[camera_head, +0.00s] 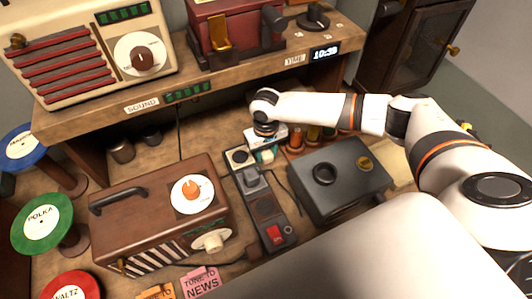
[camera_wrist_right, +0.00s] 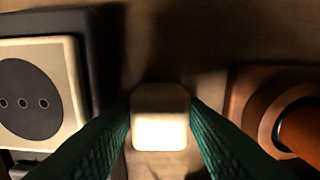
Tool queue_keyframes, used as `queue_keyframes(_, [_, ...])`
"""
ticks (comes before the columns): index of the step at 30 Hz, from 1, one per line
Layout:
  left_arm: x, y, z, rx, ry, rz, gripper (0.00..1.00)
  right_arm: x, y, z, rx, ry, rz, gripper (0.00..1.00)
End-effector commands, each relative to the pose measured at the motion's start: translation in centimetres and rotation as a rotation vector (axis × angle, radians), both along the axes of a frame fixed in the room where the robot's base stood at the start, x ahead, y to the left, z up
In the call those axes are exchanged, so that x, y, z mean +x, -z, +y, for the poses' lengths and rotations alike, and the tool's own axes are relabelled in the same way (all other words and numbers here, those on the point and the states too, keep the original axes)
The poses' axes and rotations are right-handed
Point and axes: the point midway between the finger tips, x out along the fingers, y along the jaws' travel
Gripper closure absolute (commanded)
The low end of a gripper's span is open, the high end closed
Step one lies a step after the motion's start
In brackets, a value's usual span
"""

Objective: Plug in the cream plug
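The cream plug (camera_wrist_right: 160,117) sits between the green fingertips of my right gripper (camera_wrist_right: 160,112), which touch it on both sides. In the head view my right gripper (camera_head: 265,150) points down just right of the far end of the power strip (camera_head: 264,211), with a bit of the plug (camera_head: 266,156) showing below it. A cream three-hole socket (camera_wrist_right: 38,100) lies left of the plug in the wrist view, apart from it. The same socket (camera_head: 239,157) is at the strip's far end. The plug's prongs are hidden. My left gripper is not in view.
A dark plug (camera_head: 252,180) occupies the strip's middle; a red switch (camera_head: 275,236) is at its near end. A wooden radio (camera_head: 150,225) stands left, a dark grey box (camera_head: 340,178) right. A shelf rises behind.

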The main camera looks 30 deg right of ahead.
Motion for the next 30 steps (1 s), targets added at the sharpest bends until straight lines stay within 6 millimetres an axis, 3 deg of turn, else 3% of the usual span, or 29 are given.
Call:
queue_keyframes(11, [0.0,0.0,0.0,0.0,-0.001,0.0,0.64,0.0,0.4,0.0,0.0,0.0,-0.001,0.62])
queue_keyframes(16, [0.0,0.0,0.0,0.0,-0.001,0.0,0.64,0.0,0.4,0.0,0.0,0.0,-0.001,0.86])
queue_keyframes(17, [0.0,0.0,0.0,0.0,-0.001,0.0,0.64,0.0,0.4,0.0,0.0,0.0,-0.001,0.88])
queue_keyframes(25, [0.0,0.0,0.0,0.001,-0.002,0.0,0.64,0.1,0.1,0.0,0.001,0.0,-0.002,0.88])
queue_keyframes(30, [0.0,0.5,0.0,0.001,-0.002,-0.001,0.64,0.1,-2.1,-0.1,0.001,0.0,-0.005,0.88])
